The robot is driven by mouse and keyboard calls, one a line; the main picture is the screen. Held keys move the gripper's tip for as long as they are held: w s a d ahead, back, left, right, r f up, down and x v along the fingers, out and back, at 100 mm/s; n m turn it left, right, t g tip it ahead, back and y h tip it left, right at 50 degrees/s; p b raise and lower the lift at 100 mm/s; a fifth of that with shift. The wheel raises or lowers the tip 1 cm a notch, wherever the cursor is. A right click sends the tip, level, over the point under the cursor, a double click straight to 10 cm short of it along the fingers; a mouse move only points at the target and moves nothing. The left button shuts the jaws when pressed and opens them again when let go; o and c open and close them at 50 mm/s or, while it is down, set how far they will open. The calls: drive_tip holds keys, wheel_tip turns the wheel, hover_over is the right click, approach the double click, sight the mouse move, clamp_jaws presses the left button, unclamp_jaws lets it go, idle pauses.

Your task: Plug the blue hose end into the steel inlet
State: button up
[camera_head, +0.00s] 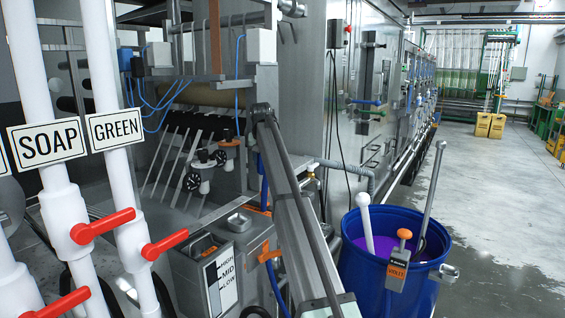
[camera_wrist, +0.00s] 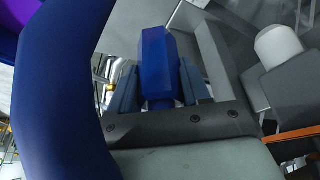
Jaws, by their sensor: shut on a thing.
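In the wrist view my gripper (camera_wrist: 158,85) is shut on the blue hose end (camera_wrist: 157,50), a blue faceted piece standing between the two fingers. The thick blue hose (camera_wrist: 55,90) curves close past the camera on the left. In the head view my arm hides the gripper and the hose end; parts of the blue hose (camera_head: 273,288) show beside the arm. I cannot pick out the steel inlet for certain in either view. No contact between the hose end and any fitting can be made out.
A grey metal box with a HIGH/MID/LOW label (camera_head: 222,281) stands left of my arm. A blue drum (camera_head: 368,285) with purple liquid stands to the right. White pipes with red valve handles (camera_head: 103,226) stand at left.

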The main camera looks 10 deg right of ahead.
drive_tip(key=s+a+f+n+y, duration=0.1)
drive_tip(key=s+a+n, duration=0.1)
drive_tip(key=s+a, duration=0.3)
drive_tip(key=s+a+f+n+y, duration=0.1)
drive_tip(key=s+a, duration=0.5)
drive_tip(key=s, duration=0.7)
drive_tip(key=shift+s+f+n, duration=0.25)
drive_tip(key=shift+f+n, duration=0.4)
drive_tip(key=shift+n, duration=0.15)
drive_tip(key=shift+f, duration=0.25)
drive_tip(key=shift+f, duration=3.25)
drive_tip(key=o, duration=1.3)
